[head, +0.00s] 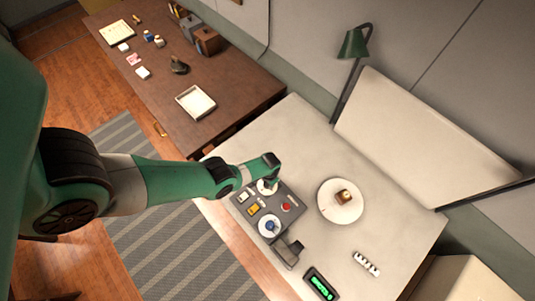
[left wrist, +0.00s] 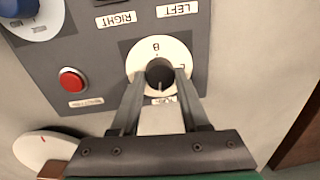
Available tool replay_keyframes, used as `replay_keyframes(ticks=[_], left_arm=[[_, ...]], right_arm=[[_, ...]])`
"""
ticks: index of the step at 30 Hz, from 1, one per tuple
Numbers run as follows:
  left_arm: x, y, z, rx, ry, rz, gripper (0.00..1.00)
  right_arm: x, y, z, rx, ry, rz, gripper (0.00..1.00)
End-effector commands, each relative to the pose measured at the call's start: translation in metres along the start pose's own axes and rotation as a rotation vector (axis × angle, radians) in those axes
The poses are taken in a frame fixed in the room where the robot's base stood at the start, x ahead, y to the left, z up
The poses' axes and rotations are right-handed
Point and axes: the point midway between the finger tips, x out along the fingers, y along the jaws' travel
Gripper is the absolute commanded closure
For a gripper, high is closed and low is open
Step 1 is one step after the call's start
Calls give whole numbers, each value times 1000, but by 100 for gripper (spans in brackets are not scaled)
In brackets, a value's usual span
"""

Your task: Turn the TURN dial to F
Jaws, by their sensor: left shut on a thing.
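The dial (left wrist: 160,74) is a dark knob on a round white plate (left wrist: 137,60) with letters around it, seen upside down in the left wrist view. A "B" is readable at the plate's far side; the other letters are partly covered or too small to read. My left gripper (left wrist: 161,78) is shut on the knob, one finger on each side. In the head view my left gripper (head: 270,184) reaches over the far left corner of the grey control panel (head: 250,226) and hides most of the dial. My right gripper is not in view.
The panel also has a red button (head: 286,207), a blue knob (head: 269,226) and small switches. A white round plate (head: 341,213) with a small brown object stands to its right. A green-lit display (head: 320,284) lies in front. A lamp (head: 354,44) stands behind.

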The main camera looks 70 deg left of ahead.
Motion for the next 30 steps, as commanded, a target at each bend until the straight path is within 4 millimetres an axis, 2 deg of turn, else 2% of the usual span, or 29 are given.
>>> replay_keyframes(ticks=[12, 29, 30], left_arm=[[1, 0, -1, -214, -9, 0, 100], [1, 0, -1, -246, -10, 0, 100], [1, 0, -1, -246, -10, 0, 49]], right_arm=[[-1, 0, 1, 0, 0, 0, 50], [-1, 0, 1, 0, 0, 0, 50], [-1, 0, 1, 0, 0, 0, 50]])
